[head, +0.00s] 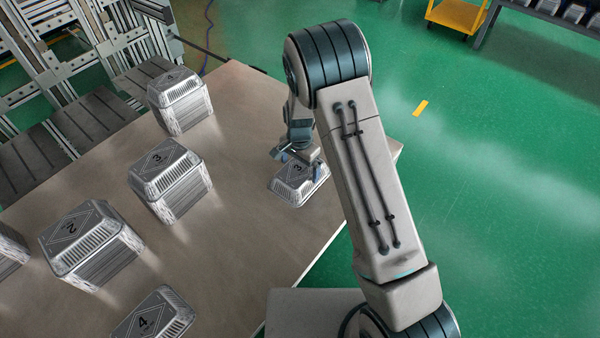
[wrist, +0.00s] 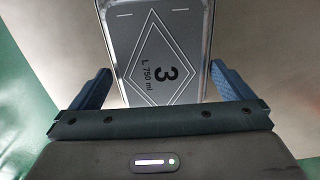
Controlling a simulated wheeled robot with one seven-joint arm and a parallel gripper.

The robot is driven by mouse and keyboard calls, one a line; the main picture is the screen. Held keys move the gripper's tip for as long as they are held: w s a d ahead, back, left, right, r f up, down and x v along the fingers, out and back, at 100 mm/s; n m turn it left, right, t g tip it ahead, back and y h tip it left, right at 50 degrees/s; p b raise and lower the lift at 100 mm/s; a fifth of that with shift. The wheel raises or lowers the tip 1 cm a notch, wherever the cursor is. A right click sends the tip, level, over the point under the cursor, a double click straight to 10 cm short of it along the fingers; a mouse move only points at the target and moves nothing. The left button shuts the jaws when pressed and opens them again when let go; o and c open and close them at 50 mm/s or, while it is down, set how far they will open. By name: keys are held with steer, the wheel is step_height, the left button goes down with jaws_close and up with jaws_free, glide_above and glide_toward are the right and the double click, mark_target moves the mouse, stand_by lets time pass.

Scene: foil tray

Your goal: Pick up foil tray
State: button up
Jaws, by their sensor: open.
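A single silver foil tray (head: 300,188) marked 3 lies upside down on the brown table near its right edge. In the wrist view the same foil tray (wrist: 160,50) shows its flat face with a diamond, a 3 and "L 750 ml". My gripper (head: 300,165) is right above and beside this tray in the head view. In the wrist view my gripper (wrist: 161,88) is open, with one blue finger on each side of the tray's near part. The fingers look apart from the tray; whether they touch its rim is hard to tell.
Stacks of foil trays marked 4 (head: 180,100), 3 (head: 172,180) and 2 (head: 90,245) stand on the table (head: 240,120) to the left. Another tray marked 4 (head: 155,318) lies at the front. A conveyor (head: 90,120) adjoins at the back left. Green floor is beyond the right edge.

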steer(key=c, duration=0.7)
